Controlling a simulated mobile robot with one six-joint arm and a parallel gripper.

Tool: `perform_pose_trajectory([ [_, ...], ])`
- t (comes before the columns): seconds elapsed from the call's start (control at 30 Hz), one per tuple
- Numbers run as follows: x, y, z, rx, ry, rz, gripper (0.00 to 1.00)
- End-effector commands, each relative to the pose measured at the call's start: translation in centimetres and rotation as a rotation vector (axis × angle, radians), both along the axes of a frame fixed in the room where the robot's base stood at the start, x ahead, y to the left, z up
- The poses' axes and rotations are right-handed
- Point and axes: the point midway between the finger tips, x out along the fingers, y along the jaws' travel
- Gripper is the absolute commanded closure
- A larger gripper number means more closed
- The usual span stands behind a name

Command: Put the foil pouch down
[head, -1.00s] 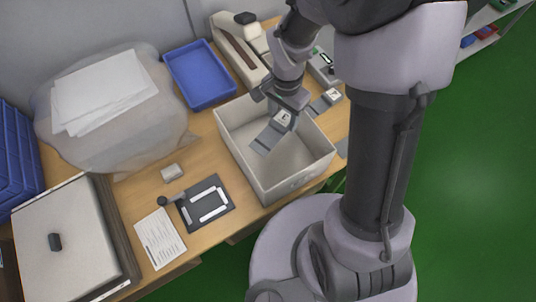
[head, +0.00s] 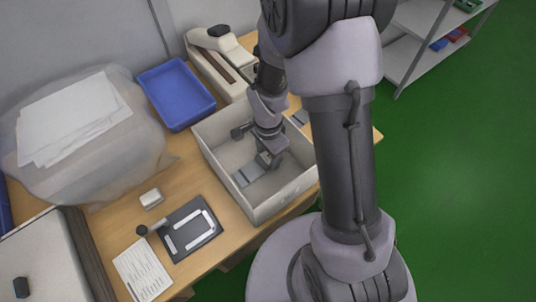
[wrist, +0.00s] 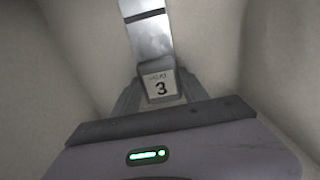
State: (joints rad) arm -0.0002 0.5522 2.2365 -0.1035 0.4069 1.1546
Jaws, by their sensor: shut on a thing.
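The foil pouch (head: 248,173) is a silvery flat strip, inside the pale open box (head: 222,165) on the table. My gripper (head: 267,160) points down into the box and is shut on the pouch's tag end. In the wrist view, the pouch (wrist: 150,38) extends away from the jaws with a dark band across it. A grey block with a white label reading 3 (wrist: 160,86) sits between the fingers. The box's pale inside surrounds it. I cannot tell whether the pouch touches the box floor.
A blue tray (head: 177,95) and a beige device (head: 217,58) stand behind the box. A dark plate with white strips (head: 190,228), a small pale block (head: 151,198) and a paper sheet (head: 143,268) lie left of it. A bag topped with papers (head: 75,120) stands farther left.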

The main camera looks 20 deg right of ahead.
Motion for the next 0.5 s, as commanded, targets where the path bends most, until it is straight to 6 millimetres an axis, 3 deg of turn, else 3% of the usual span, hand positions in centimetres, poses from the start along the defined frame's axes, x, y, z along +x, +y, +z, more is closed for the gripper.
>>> perform_pose_trajectory([
  [0.07, -0.01, 0.0, -0.39, 0.0, 0.0, 0.0, 0.87],
  [0.1, -0.01, 0.0, -0.29, 0.0, 0.0, 0.0, 0.42],
  [0.2, -0.01, 0.0, -0.23, 0.0, 0.0, 0.0, 0.26],
  [0.5, -0.01, 0.0, 0.05, 0.0, 0.001, 0.0, 0.26],
])
